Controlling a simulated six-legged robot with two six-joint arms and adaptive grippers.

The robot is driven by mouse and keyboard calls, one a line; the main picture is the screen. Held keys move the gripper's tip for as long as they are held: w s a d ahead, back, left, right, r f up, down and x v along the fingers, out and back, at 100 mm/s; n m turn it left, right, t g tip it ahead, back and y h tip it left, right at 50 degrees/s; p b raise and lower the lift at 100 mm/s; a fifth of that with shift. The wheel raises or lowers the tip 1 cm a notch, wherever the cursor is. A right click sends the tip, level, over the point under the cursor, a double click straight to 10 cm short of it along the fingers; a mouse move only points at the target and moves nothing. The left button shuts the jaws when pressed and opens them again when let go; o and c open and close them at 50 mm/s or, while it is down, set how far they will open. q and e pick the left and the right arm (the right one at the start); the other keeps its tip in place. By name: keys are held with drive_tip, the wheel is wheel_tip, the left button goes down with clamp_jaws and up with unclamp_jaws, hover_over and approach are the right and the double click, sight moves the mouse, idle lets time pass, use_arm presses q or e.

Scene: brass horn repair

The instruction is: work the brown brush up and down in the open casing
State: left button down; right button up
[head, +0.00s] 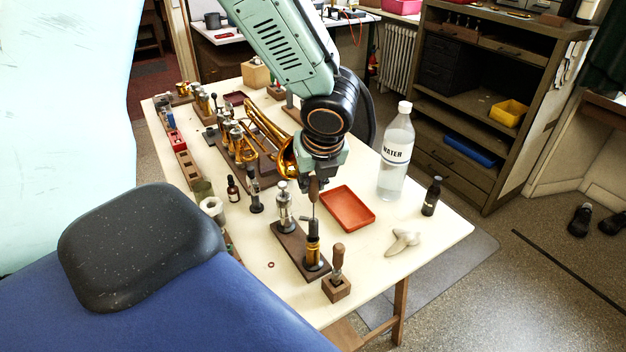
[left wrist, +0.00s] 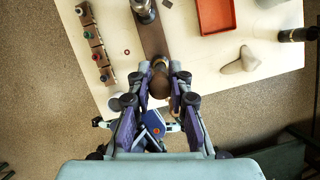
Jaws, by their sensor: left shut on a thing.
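My left gripper (head: 318,176) points down over the front of the table and is shut on the brown handle of the brush (head: 313,190). The brush is upright, with a thin shaft running down toward the open casing (head: 313,254), a brass tube standing on a dark brown board. I cannot tell how deep the brush tip is. In the left wrist view the fingers (left wrist: 160,90) close around the round brown handle (left wrist: 159,88), which hides most of the casing. My right gripper is not in view.
A brown-handled tool stands in a wooden block (head: 336,289) close to the casing. A silver part (head: 285,213) stands on the same board (head: 291,249). An orange tray (head: 347,208), a water bottle (head: 395,160), a dark bottle (head: 432,197) and a pale lump (head: 403,242) are to the right.

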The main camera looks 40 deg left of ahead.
sight(312, 195)
use_arm(q)
drive_tip(key=shift+s+f+b, duration=0.2)
drive_tip(key=shift+f+b, duration=0.6)
drive_tip(key=shift+f, duration=0.15)
drive_tip(key=shift+w+f+b, duration=0.15)
drive_tip(key=shift+f+b, duration=0.7)
drive_tip(key=shift+f, duration=0.2)
drive_tip(key=shift+f+b, duration=1)
drive_tip(key=shift+f, duration=0.15)
drive_tip(key=shift+r, duration=0.2)
wheel_tip(312, 195, up, 2)
drive_tip(key=p, duration=0.2)
drive_tip(key=shift+p, duration=0.3)
drive_tip(key=shift+r+p, duration=0.65)
drive_tip(key=shift+r, duration=0.05)
